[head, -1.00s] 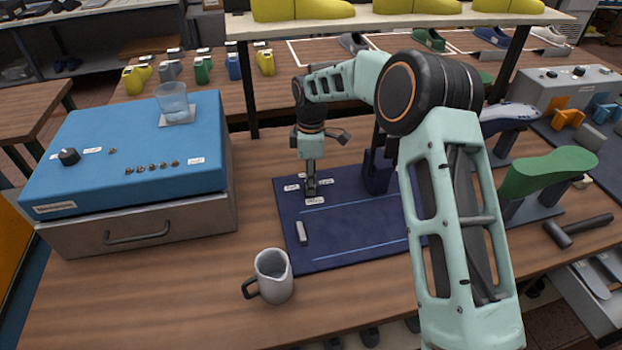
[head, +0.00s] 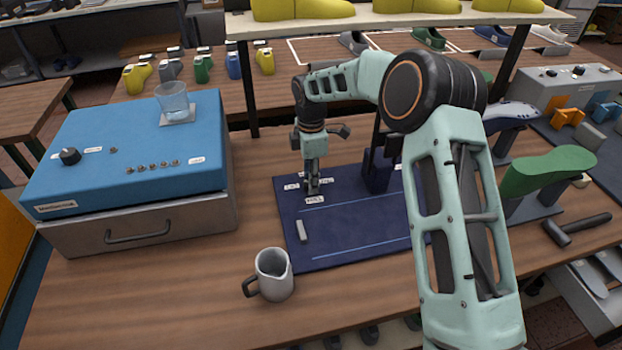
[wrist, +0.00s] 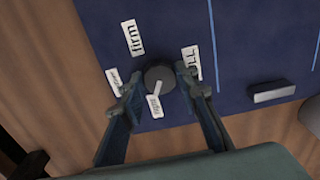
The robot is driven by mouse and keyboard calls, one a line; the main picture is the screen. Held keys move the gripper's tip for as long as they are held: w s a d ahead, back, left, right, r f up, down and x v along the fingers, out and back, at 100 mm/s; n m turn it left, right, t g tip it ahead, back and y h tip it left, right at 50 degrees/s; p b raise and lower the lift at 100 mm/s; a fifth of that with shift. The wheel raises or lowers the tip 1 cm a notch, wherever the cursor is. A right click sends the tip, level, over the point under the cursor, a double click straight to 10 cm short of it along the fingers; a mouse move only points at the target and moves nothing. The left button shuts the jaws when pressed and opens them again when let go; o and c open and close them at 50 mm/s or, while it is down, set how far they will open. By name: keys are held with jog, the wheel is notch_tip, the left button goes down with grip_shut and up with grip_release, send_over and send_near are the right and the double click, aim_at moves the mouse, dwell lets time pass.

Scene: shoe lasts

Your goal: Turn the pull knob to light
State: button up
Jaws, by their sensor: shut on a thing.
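The dark round pull knob (wrist: 160,77) stands on the navy mat (wrist: 240,65) in the wrist view. A white pointer line on it points towards the label at the bottom, which seems to read "light" (wrist: 153,106). A "firm" label (wrist: 133,37) lies at the upper left, a small label (wrist: 114,81) at the left, and the "PULL" label (wrist: 190,61) at the right. My gripper (wrist: 159,80) is shut on the knob, one finger on each side. In the head view my gripper (head: 312,188) points down at the mat's far left part and hides the knob.
A grey block (head: 302,230) lies on the mat, with a dark stand (head: 378,172) behind. A grey jug (head: 273,275) stands in front of the mat. A blue-topped box (head: 90,160) with a glass (head: 173,101) is at left. Green last (head: 548,170) and hammer (head: 577,229) are at right.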

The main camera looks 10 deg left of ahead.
jog(key=o, duration=1.1)
jog(key=shift+o, duration=0.2)
jog(key=shift+r, duration=0.1)
notch_tip(320, 180, up, 12)
